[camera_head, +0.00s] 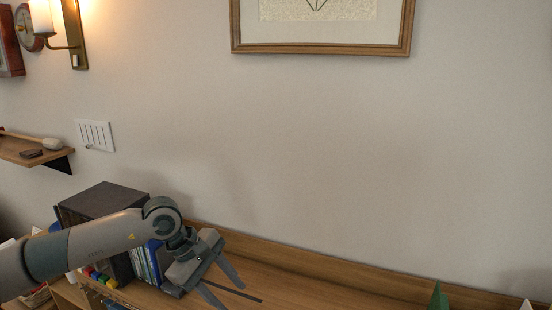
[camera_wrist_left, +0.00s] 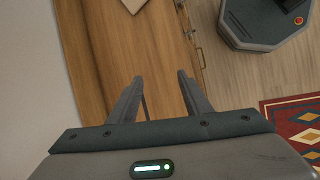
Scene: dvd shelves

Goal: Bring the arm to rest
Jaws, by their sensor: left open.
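My left arm (camera_head: 95,242) comes in from the left in the head view, low over the wooden shelf top (camera_head: 300,284). My left gripper (camera_head: 232,294) is at its end, in front of the row of cases, with its fingers pointing down and to the right. The left wrist view shows the two fingers (camera_wrist_left: 160,78) spread apart over bare wood, with nothing between them. My right gripper is in neither view.
A dark box (camera_head: 103,200) and several upright cases (camera_head: 148,262) stand close behind my left arm. A green pointed object (camera_head: 438,297) stands at the right. A small wall shelf (camera_head: 30,150) is at the left. A patterned rug (camera_wrist_left: 298,125) lies on the floor. The shelf top's middle is mostly clear.

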